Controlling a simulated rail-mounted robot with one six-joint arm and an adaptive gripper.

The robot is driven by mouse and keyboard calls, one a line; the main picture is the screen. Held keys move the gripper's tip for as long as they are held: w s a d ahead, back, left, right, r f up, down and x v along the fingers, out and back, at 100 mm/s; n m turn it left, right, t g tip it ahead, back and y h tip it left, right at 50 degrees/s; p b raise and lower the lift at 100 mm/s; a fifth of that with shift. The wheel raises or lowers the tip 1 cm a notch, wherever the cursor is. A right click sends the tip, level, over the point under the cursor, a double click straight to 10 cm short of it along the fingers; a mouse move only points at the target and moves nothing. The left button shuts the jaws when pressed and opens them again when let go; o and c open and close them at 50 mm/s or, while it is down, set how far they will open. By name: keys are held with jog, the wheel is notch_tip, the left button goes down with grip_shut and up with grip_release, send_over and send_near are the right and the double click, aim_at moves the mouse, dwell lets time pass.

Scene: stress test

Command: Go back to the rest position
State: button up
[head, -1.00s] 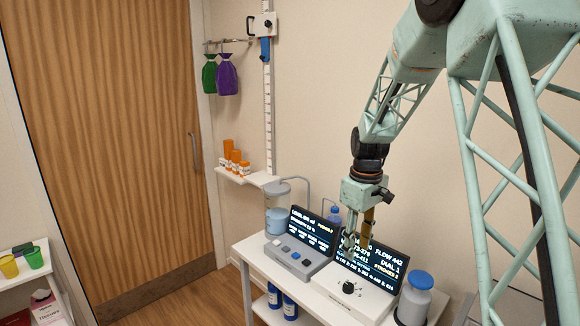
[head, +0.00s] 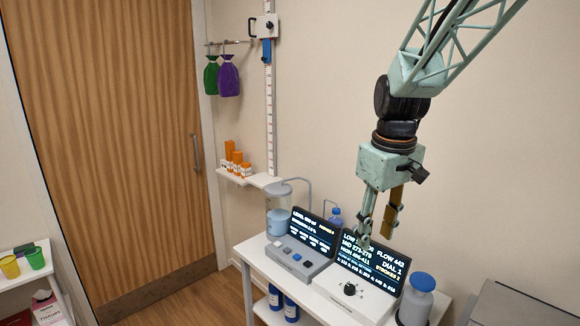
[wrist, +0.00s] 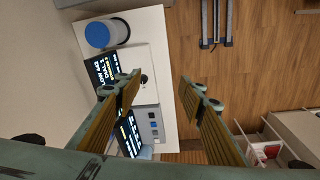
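My gripper (head: 377,238) hangs pointing down in front of the right-hand screen, above the white bench. In the wrist view my gripper (wrist: 157,92) shows two fingers set wide apart with nothing between them. The fingers touch nothing that I can see. Below it are the dial box (head: 350,292) with a black knob and its dark screen (head: 388,262) of white text, which the fingers partly cover in the head view.
The bench (head: 249,248) also holds a grey button console (head: 297,257), a clear tank (head: 279,212) and a blue-lidded jar (head: 416,298). Orange bottles (head: 237,163) stand on a wall shelf. Green and purple bags (head: 229,79) hang above. A grey box (head: 515,308) is at lower right. The wooden floor (wrist: 250,70) is partly clear.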

jog(key=s+r+m, duration=0.1)
jog(key=s+r, duration=0.2)
jog(key=s, duration=0.3)
jog(key=s+r+m+t, duration=0.1)
jog(key=s+r, duration=0.2)
jog(key=s, duration=0.3)
jog(key=s+r+m, duration=0.1)
jog(key=s+r, duration=0.2)
jog(key=s, duration=0.4)
jog(key=s+f+m+t, duration=0.1)
jog(key=s+m, duration=0.1)
jog(key=s, duration=1.5)
jog(key=shift+s+m+t, duration=0.3)
jog(key=shift+s, duration=0.05)
jog(key=shift+c, duration=0.7)
